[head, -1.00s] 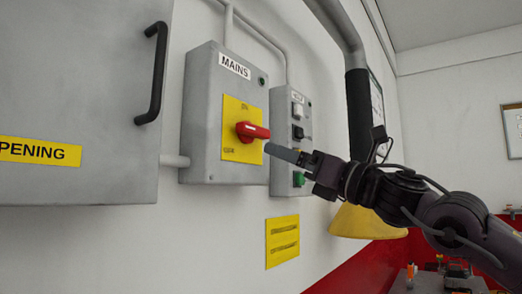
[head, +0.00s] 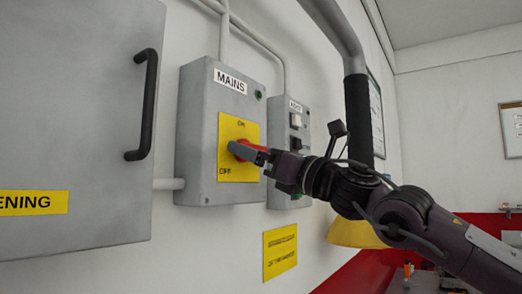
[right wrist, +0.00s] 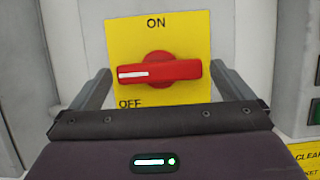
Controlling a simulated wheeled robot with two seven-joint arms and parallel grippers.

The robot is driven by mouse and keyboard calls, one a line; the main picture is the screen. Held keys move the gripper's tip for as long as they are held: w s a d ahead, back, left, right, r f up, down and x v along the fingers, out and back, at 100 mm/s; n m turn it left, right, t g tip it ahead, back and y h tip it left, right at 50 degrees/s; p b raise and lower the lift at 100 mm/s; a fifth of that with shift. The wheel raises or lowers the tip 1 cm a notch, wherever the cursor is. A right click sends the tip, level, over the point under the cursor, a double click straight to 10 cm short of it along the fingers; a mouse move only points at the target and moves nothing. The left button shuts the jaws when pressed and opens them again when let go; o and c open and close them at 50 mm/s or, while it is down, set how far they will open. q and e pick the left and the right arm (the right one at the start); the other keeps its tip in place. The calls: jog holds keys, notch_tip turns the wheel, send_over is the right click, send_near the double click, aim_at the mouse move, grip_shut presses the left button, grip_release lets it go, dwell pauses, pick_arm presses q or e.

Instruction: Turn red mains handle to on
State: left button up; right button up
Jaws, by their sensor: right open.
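The red mains handle (right wrist: 160,71) is on a yellow plate (right wrist: 185,28) marked ON at the top and OFF at the lower left. The handle lies about level, its white line pointing left, near OFF. In the head view the handle (head: 246,150) is partly hidden by my right gripper (head: 243,149). The plate is on the grey MAINS box (head: 196,130). In the right wrist view my right gripper (right wrist: 160,88) is open, with one finger at each end of the handle. I cannot tell whether the fingers touch it. My left gripper is not in view.
A grey cabinet (head: 60,120) with a black pull handle (head: 146,105) stands to the left. A smaller switch box (head: 290,185) is to the right of the MAINS box. A thick vertical pipe with a black sleeve (head: 358,115) stands near my right arm.

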jog(key=c, duration=0.9)
jog(key=shift+o, duration=0.2)
